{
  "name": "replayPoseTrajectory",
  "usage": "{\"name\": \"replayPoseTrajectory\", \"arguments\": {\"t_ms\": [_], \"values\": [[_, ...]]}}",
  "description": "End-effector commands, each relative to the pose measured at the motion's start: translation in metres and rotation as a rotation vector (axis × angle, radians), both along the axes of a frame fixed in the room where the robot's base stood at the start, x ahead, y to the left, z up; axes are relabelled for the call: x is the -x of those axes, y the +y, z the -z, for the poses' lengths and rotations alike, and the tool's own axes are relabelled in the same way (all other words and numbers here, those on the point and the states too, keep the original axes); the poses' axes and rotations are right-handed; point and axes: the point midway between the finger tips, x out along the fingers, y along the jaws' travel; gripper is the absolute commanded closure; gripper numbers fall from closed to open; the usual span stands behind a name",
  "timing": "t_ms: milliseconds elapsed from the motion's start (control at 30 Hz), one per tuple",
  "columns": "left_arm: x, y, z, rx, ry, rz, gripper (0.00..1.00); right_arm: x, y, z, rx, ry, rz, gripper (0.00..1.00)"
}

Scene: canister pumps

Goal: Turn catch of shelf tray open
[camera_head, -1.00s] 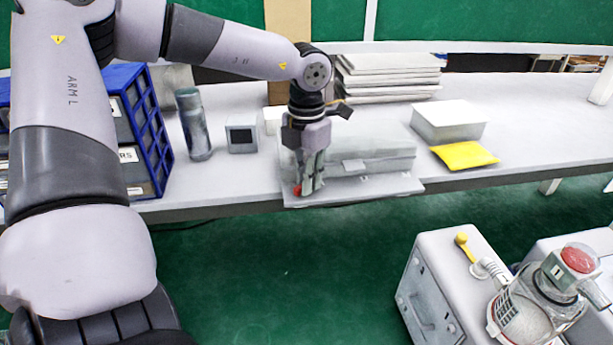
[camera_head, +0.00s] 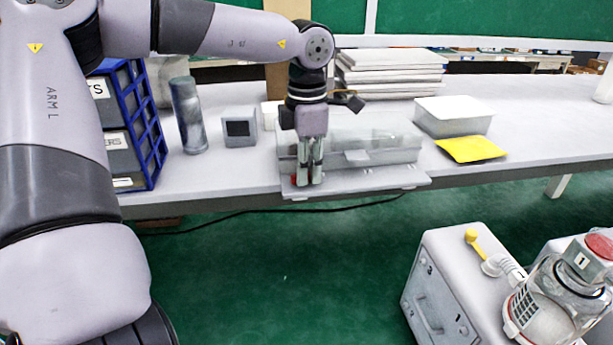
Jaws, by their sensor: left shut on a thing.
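The shelf tray (camera_head: 400,182) is a flat light-grey plate at the front edge of the white shelf, with a translucent lidded case (camera_head: 375,145) on it. A small red catch (camera_head: 294,180) shows at the tray's left front corner. My left gripper (camera_head: 309,182) points straight down over that corner. Its fingers are close together, shut on the catch, and hide most of it. How far the catch is turned cannot be told. My right gripper is not in view.
Left on the shelf (camera_head: 230,175) stand a blue drawer rack (camera_head: 150,140), a grey bottle (camera_head: 188,115) and a small dark-faced box (camera_head: 239,130). Right are a white box (camera_head: 453,117) and a yellow pad (camera_head: 470,149). A canister pump (camera_head: 450,270) stands lower right.

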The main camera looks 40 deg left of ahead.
Motion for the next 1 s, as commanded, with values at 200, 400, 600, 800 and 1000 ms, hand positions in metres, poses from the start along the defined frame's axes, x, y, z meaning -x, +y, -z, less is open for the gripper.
{"name": "replayPoseTrajectory", "arguments": {"t_ms": [200,400,600,800,1000], "values": [[-0.0005,-0.0007,0.0006,0.001,-0.003,0.097,1.0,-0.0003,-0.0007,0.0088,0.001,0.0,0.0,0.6],[-0.0003,-0.0007,-0.0003,0.0,-0.002,0.138,1.0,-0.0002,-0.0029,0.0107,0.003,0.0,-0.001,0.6],[-0.0002,-0.0008,-0.0008,0.0,-0.002,0.147,1.0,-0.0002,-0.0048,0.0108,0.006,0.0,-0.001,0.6],[-0.0002,-0.001,-0.0009,0.001,-0.003,0.147,1.0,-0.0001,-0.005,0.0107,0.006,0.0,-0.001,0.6],[-0.0001,-0.0009,-0.0007,0.0,-0.002,0.146,0.78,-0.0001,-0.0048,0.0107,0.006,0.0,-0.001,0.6]]}}
